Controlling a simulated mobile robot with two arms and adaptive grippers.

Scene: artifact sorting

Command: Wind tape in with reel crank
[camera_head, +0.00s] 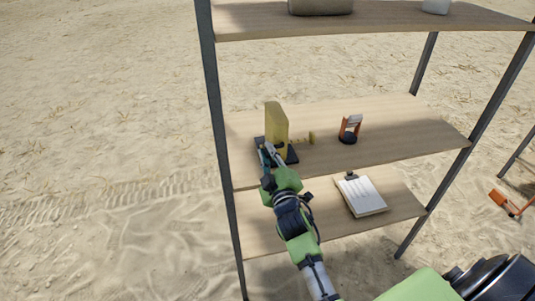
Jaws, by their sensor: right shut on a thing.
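The yellow tape reel (276,127) stands upright on a dark base (291,154) at the left of the middle shelf. A short strip of yellow tape (298,141) runs from its right side to a small yellow end tab (311,138). My right gripper (267,152) is at the near left side of the reel, shut on the reel crank, which its fingers mostly hide. My left gripper is not in view.
The middle shelf (400,135) also bears an orange and black device (350,128) to the right. A clipboard (361,195) lies on the lower shelf. A dark post (219,130) stands left of my gripper. An orange object (504,201) is on the sand at far right.

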